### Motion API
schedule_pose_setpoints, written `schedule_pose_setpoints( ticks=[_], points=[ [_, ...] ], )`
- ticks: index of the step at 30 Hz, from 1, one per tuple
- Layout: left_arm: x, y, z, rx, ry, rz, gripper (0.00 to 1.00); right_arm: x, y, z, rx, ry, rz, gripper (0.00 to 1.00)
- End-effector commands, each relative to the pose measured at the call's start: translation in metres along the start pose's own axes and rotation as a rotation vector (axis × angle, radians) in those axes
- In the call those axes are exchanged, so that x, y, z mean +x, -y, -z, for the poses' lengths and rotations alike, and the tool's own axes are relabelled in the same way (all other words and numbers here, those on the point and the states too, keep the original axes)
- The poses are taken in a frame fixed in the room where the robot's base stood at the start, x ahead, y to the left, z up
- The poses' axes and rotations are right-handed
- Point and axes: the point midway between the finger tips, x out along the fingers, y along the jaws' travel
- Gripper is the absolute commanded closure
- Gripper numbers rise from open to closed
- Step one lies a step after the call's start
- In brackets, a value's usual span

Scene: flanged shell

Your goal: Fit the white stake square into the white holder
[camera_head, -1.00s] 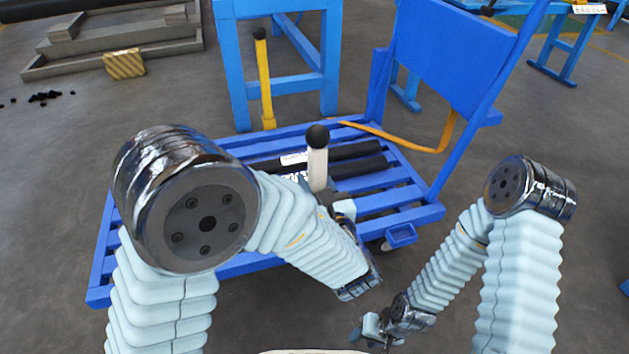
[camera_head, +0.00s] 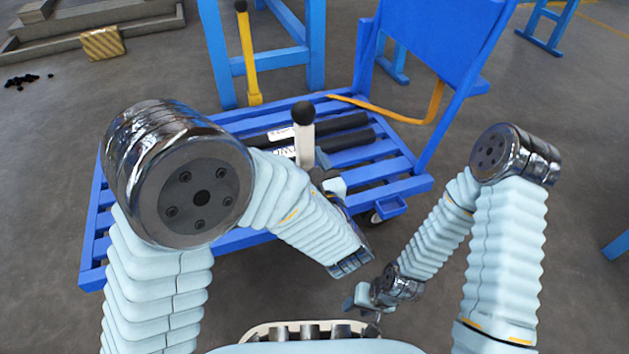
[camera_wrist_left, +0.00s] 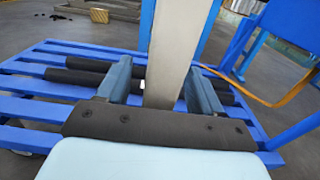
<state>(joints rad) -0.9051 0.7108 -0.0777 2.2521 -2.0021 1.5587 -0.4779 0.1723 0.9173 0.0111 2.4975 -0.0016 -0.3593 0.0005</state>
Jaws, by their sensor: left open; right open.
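The white stake (camera_head: 304,143), with a black ball on top, stands upright over the blue cart. In the left wrist view the pale post (camera_wrist_left: 170,60) runs between the two fingers of my left gripper (camera_wrist_left: 162,88). Those fingers are open, with a gap visible on the post's right side. In the head view my left gripper (camera_head: 322,178) is at the stake's lower part, which the wrist partly hides. My right gripper (camera_head: 362,300) is open and empty, low in front of the cart. I cannot make out the white holder.
The blue slatted cart (camera_head: 92,270) carries black tubes (camera_head: 345,122) behind the stake. A yellow post (camera_head: 246,60) with a black top stands behind the cart, by a blue frame (camera_head: 213,50).

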Motion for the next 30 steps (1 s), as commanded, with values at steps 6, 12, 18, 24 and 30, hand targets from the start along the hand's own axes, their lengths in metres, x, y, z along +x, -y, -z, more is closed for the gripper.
schedule_pose_setpoints(
  ticks=[6, 12, 18, 24, 30],
  points=[
    [-0.051, 0.002, -0.002, 0.002, 0.001, 0.007, 0.34, -0.007, 0.003, 0.0, -0.001, 0.002, 0.0, 0.57],
    [-0.098, 0.001, -0.002, 0.001, 0.001, 0.006, 0.34, -0.012, 0.005, 0.0, -0.001, 0.003, 0.0, 0.57],
    [-0.124, 0.0, -0.001, -0.001, 0.001, 0.002, 0.34, -0.014, 0.005, -0.001, -0.001, 0.004, 0.001, 0.57],
    [-0.131, 0.0, -0.001, -0.001, 0.002, 0.0, 0.34, -0.014, 0.005, -0.001, -0.001, 0.004, 0.001, 0.57],
    [-0.13, 0.0, -0.001, -0.001, 0.002, 0.0, 0.34, -0.014, 0.005, -0.001, -0.001, 0.004, 0.001, 0.57]
  ],
)
